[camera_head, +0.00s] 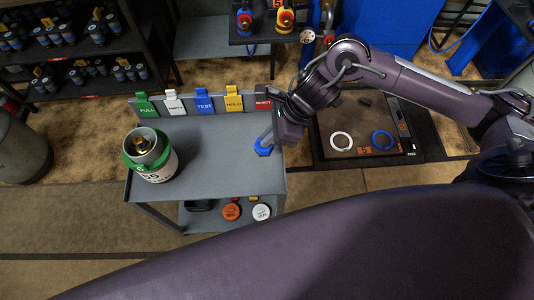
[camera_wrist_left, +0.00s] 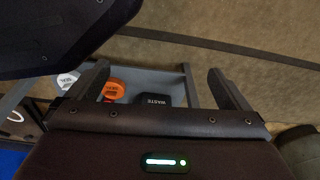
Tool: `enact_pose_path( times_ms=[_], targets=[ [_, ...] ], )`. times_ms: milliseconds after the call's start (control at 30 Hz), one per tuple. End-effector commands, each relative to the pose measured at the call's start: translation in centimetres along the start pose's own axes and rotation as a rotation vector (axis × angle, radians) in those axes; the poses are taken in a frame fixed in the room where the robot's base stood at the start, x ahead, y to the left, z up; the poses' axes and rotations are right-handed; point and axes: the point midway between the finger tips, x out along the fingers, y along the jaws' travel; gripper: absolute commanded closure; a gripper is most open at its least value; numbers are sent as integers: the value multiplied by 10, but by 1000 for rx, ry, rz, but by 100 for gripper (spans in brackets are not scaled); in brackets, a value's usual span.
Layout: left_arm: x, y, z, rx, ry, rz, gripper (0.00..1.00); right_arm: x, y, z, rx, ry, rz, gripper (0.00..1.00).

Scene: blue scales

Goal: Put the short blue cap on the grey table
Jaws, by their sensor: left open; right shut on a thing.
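The short blue cap (camera_head: 263,150) is at the tips of my right gripper (camera_head: 265,141), which is shut on it. The cap shows over the right part of the grey table's top (camera_head: 215,150); I cannot tell whether it touches the surface. My left gripper (camera_wrist_left: 158,72) is open and empty in the left wrist view, with the table's lower shelf showing beyond its fingers. The left gripper is not visible in the head view.
A gas cylinder with a green collar (camera_head: 152,157) stands on the table's left. Coloured tags, including a yellow one (camera_head: 234,98), line its back edge. The table's middle is clear.

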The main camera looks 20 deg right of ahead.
Motion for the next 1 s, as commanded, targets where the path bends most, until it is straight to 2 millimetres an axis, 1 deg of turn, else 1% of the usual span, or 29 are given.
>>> enact_pose_path(
  times_ms=[33,133,233,367,500,600,700,800,1000],
  targets=[
    [0,0,-2,0,0,0,0,13,2,-8,5,1,5,100],
    [-1,0,-5,0,2,0,0,32,1,-18,4,2,3,100],
    [-2,0,-8,0,5,0,0,43,0,-24,2,0,2,100],
    [-2,0,-8,0,1,0,0,51,0,-28,1,-1,1,100],
    [-1,0,-8,-1,-4,0,0,70,1,-38,2,2,2,100],
    [-4,0,-13,-1,4,0,0,81,1,-44,1,0,2,100],
    [-6,0,-18,-2,11,0,0,86,0,-47,0,0,0,100],
    [-7,0,-20,-2,13,-1,0,87,0,-47,-1,-1,-1,100],
    [-6,-1,-18,-2,9,-1,0,87,0,-48,-1,0,-1,100]
  ],
)
